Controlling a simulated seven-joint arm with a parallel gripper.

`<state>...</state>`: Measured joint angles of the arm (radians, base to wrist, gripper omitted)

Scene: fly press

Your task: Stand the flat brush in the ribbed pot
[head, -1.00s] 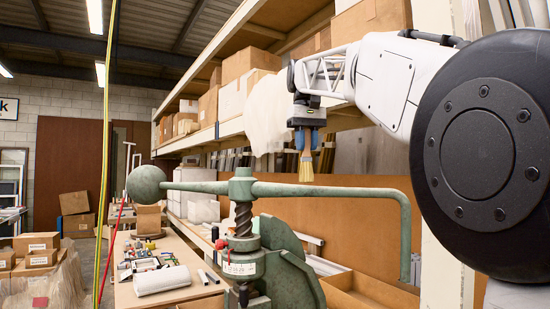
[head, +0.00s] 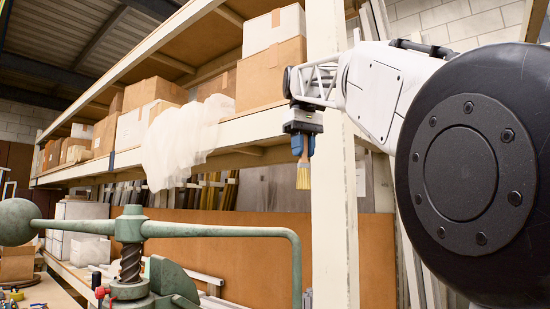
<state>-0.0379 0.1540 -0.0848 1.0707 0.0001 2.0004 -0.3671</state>
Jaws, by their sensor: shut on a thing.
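My gripper (head: 303,140) is in the upper middle of the head view, pointing down. It is shut on the flat brush (head: 303,172), holding it by the handle. The brush hangs upright with its pale yellow bristles down, in the air in front of a white shelf post. The handle is mostly hidden between the blue fingers. I do not see the ribbed pot in this view.
The green fly press (head: 135,235) stands at lower left, its long bar (head: 225,231) reaching right and bending down below the brush. Shelving with cardboard boxes (head: 272,72) runs behind. A white post (head: 330,200) stands right behind the brush. Part of a cluttered bench (head: 45,292) shows at bottom left.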

